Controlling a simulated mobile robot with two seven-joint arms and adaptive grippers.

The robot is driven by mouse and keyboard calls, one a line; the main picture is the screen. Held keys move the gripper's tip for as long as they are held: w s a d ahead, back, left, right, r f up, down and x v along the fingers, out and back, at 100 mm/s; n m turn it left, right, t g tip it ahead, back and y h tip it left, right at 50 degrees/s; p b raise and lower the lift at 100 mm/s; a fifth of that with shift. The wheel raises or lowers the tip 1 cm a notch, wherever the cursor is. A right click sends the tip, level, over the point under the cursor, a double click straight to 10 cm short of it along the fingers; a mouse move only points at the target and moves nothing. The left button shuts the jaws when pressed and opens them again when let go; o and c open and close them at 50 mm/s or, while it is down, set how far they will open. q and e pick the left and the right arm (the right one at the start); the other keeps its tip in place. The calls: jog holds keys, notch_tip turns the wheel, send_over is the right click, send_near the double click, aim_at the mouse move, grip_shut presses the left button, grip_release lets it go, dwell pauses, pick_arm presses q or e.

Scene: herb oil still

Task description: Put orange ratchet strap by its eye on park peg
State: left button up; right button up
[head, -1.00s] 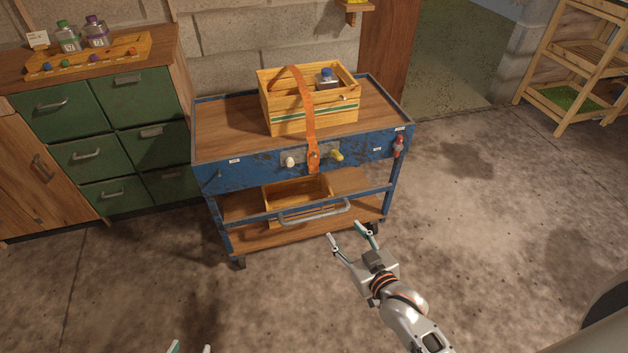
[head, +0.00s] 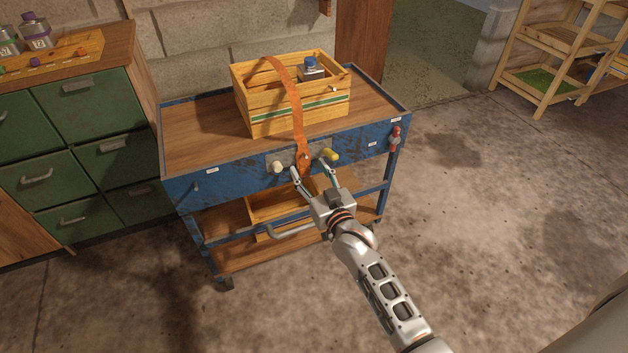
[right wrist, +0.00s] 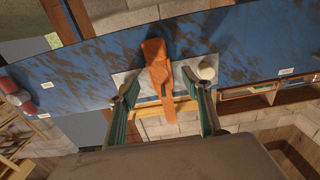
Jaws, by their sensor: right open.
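The orange ratchet strap (head: 297,113) runs over the wooden crate (head: 300,116) and hangs down the blue cart's front. Its lower end lies over a grey plate (head: 285,158), between a white peg (head: 278,167) and a yellow peg (head: 330,154). I cannot tell which is the park peg. My right gripper (head: 308,169) is open just in front of this end. In the right wrist view, the strap (right wrist: 158,65) hangs between the open fingers (right wrist: 160,92), clear of both; the white peg (right wrist: 207,71) is outside the right finger. My left gripper is not in view.
The crate holds a blue-capped bottle (head: 312,69) and stands on the cart top (head: 200,130). A red fitting (head: 395,138) is at the cart's right corner. A handle bar (head: 290,230) sits below my gripper.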

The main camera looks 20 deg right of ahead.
jog(key=shift+w+f, duration=0.15)
jog(key=shift+w, duration=1.05)
jog(key=c, duration=1.2)
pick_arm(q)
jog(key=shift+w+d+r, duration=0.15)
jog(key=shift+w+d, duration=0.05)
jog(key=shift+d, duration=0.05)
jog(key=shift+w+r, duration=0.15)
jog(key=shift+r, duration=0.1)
pick_arm(e)
jog(key=shift+r, duration=0.35)
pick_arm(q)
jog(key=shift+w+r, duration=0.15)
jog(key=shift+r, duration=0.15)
pick_arm(e)
jog(key=shift+r, duration=0.15)
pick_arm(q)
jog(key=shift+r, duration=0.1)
pick_arm(e)
jog(key=shift+s, duration=0.1)
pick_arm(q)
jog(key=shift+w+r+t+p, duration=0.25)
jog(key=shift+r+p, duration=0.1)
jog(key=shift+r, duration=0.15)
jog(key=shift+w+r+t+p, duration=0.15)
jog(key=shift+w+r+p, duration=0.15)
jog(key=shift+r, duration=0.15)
pick_arm(e)
jog(key=shift+s+r, duration=0.2)
jog(key=shift+s, duration=0.4)
